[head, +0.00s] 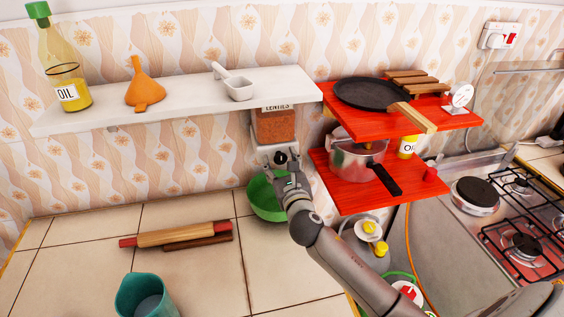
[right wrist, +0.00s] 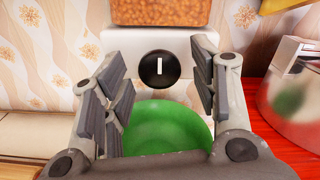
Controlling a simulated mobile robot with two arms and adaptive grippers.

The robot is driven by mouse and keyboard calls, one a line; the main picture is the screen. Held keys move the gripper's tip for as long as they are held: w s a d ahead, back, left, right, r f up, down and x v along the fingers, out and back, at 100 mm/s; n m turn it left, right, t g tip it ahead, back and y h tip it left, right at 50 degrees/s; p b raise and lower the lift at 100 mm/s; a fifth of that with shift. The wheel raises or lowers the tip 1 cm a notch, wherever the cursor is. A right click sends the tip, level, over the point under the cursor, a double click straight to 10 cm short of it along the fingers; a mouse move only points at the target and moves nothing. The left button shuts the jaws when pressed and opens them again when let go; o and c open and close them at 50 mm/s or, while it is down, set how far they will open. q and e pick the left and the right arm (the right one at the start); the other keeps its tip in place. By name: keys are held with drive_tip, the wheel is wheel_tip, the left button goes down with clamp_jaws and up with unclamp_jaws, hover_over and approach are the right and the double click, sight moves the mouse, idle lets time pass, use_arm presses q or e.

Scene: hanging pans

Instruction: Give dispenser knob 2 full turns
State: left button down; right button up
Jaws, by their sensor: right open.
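The lentil dispenser (head: 275,126) hangs on the wall under the white shelf, with a clear bin of orange lentils above a white base. Its round black knob (right wrist: 157,69) has a white line that stands upright in the right wrist view. In the head view the knob (head: 281,157) shows just beyond my fingers. My right gripper (head: 287,178) is open in front of the dispenser. In the right wrist view its fingers (right wrist: 160,85) stand to either side of the knob, apart from it. A green bowl (head: 264,199) is below the knob, partly hidden by my gripper. My left gripper is not in view.
Red shelves (head: 365,198) with a pot (head: 355,160) and a pan (head: 372,93) are close on the right. The white shelf (head: 190,106) is above left. A rolling pin (head: 175,234) and a teal cup (head: 145,298) are on the tiled counter.

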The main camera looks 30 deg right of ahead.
drive_tip(key=shift+c, duration=0.3)
drive_tip(key=c, duration=0.9)
drive_tip(key=shift+c, duration=0.2)
drive_tip(key=shift+m, duration=0.3)
